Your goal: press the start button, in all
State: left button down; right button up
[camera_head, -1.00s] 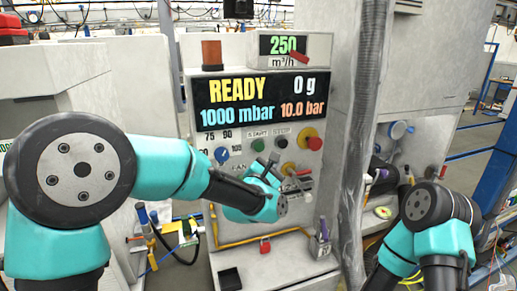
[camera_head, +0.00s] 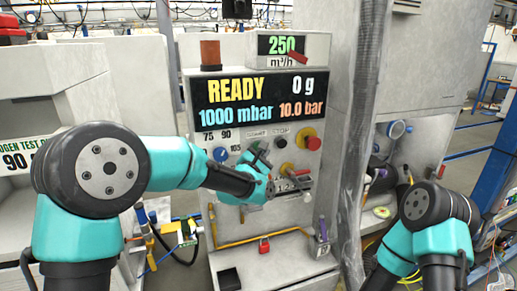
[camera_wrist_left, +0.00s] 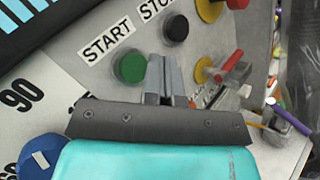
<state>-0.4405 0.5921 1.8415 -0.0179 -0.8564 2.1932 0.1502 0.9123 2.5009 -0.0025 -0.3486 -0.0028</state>
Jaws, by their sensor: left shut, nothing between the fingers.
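The green start button (camera_wrist_left: 130,66) sits on the grey panel below the START label (camera_wrist_left: 106,41) in the left wrist view. My left gripper (camera_wrist_left: 166,62) is shut and empty, its fingertips just to the right of the button in that view. In the head view my left gripper (camera_head: 260,153) is at the panel and largely covers the button. My right arm stands at the lower right; its gripper is not seen.
A black button (camera_wrist_left: 176,28) under the STOP label and a red knob (camera_wrist_left: 237,4) are close by. A blue knob (camera_head: 221,154) and a red-handled lever (camera_wrist_left: 229,66) are also on the panel. The display (camera_head: 262,100) reads READY. A grey hose (camera_head: 362,130) hangs right of the panel.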

pick_arm(q)
jog(key=shift+w+a, duration=0.3)
jog(key=shift+w, duration=0.5)
jog(key=shift+w, duration=0.1)
dwell(1.4)
jog(key=shift+w+a, duration=0.15)
jog(key=shift+w, duration=0.15)
jog(key=shift+w+a, duration=0.15)
jog(key=shift+w, duration=0.25)
dwell(1.0)
jog(key=shift+s, duration=0.1)
jog(key=shift+s+d, duration=0.3)
jog(key=shift+s, duration=0.4)
jog(key=shift+s, duration=0.1)
jog(key=s, duration=0.1)
jog(key=s+d, duration=0.1)
jog(key=s, duration=0.2)
jog(key=shift+s+d, duration=0.25)
jog(key=shift+d, duration=0.1)
